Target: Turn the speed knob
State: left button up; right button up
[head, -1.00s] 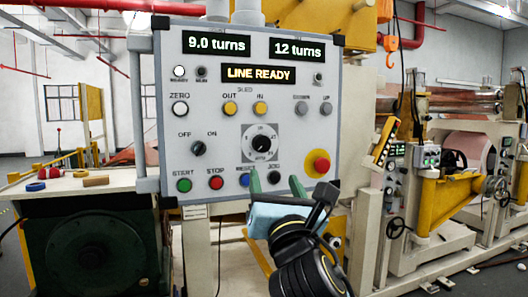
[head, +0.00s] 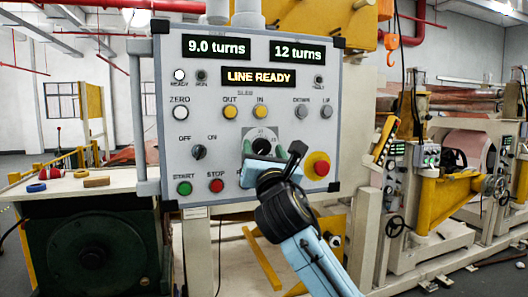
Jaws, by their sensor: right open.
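The speed knob (head: 262,145) is a black knob on a pale square dial plate, low in the middle of the grey control panel (head: 215,140). My right gripper (head: 272,150) is in front of the panel, just below the knob. Its two green fingertips are spread apart, one to the lower left and one to the right of the knob. I cannot tell whether they touch it. The gripper body hides the dial's lower part and the buttons below it. My left gripper is not in view.
A red emergency button (head: 317,164) on a yellow base sits close to the right of my gripper. The off/on switch (head: 199,152), green start button (head: 184,188) and red stop button (head: 216,185) are to the left. Displays read 9.0 turns, 12 turns and LINE READY.

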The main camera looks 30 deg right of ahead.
jog(key=c, duration=1)
